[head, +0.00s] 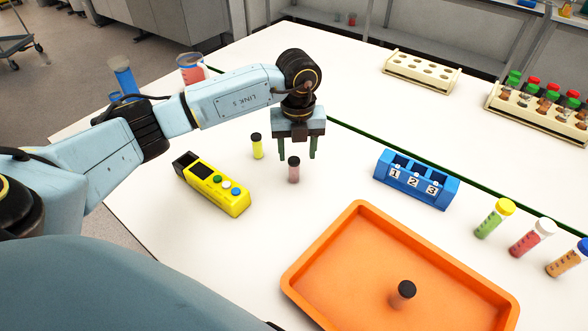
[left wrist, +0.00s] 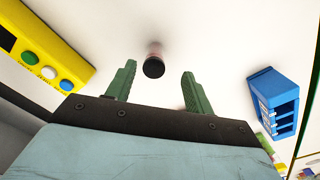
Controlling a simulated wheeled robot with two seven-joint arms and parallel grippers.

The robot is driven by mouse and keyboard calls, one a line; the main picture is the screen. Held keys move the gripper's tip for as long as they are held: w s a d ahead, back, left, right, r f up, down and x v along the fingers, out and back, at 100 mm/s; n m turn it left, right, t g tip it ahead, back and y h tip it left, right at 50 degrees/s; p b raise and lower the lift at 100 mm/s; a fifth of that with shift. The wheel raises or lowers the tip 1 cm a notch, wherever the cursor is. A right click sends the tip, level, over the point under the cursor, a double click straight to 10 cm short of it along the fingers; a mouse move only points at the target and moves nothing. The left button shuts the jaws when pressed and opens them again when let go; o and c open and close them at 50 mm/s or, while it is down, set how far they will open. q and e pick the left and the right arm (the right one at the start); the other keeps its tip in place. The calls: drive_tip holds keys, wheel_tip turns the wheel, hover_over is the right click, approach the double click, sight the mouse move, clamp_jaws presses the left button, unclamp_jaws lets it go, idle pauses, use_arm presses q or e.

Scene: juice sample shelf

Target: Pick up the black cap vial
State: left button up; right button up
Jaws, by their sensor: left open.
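A pink vial with a black cap (head: 294,173) stands upright on the white table. My left gripper (head: 297,155) points down and is open, its two green fingers apart and empty, close to this vial. In the left wrist view a black-capped vial (left wrist: 153,67) shows ahead between the open fingers (left wrist: 160,70), touching neither. A yellow vial with a black cap (head: 257,148) stands to the left of the gripper. Another black-capped vial (head: 402,294) stands in the orange tray (head: 349,222). My right gripper is not in view.
A yellow button box (head: 228,199) lies left of the pink vial. A blue numbered rack (head: 440,193) is to the right; the button box (left wrist: 45,42) and rack (left wrist: 272,88) flank the wrist view. Wooden racks (head: 420,82) stand behind.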

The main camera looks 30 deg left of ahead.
sight(294, 160)
use_arm(q)
drive_tip(key=shift+s+a+f, duration=0.1)
drive_tip(key=shift+s+f, duration=0.1)
drive_tip(key=shift+f, duration=1.2)
drive_tip(key=shift+s+a+f, duration=0.1)
drive_tip(key=shift+s+f, duration=0.05)
drive_tip(key=shift+f, duration=1.2)
drive_tip(key=c, duration=1.1)
